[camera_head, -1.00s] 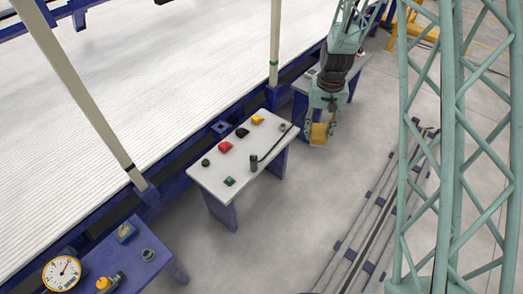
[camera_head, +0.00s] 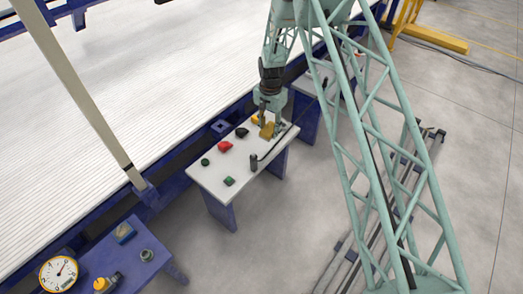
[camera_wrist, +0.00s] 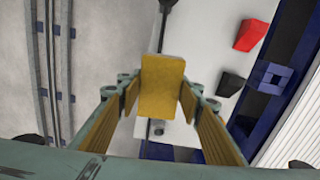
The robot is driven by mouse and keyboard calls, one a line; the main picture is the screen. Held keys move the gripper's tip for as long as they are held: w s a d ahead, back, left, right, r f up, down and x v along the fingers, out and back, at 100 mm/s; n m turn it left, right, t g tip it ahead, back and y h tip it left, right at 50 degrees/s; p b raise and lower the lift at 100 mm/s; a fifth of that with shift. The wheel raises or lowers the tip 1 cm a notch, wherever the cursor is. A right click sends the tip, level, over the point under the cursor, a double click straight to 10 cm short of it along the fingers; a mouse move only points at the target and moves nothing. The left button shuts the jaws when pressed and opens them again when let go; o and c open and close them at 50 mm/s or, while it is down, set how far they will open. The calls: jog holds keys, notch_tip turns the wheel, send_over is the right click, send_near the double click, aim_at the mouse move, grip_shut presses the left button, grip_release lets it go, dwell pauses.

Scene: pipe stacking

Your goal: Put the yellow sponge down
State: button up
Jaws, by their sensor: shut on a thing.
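The yellow sponge (camera_wrist: 161,86) is a yellow-brown block between the fingers of my gripper (camera_wrist: 160,95) in the wrist view. In the head view my gripper (camera_head: 267,125) is over the far right end of the white-topped table (camera_head: 213,182), with the sponge (camera_head: 267,131) in it. I cannot tell whether the sponge touches the tabletop. The gripper partly hides a yellow object (camera_head: 255,119) on that table.
A blue table (camera_head: 132,258) with a gauge (camera_head: 59,274) stands at the lower left.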

jog(key=shift+m, duration=0.5)
jog(key=a+f, duration=0.1)
jog(key=w+a, duration=0.1)
jog(key=a+f, duration=0.1)
jog(key=shift+w+a+f, duration=0.2)
jog(key=shift+a+f, duration=0.1)
jog(key=shift+a, duration=0.1)
jog(key=b, duration=0.2)
send_over(262, 149)
jog(key=shift+a+f, duration=0.2)
jog(key=shift+f, duration=2.9)
jog(key=shift+f, duration=0.1)
jog(key=shift+f, duration=1.8)
jog(key=shift+s+f+b, duration=0.1)
jog(key=shift+f+b, duration=0.3)
jog(key=shift+b, duration=0.05)
jog(key=o, duration=1.1)
jog(key=shift+f, duration=0.1)
jog(key=shift+c, duration=0.2)
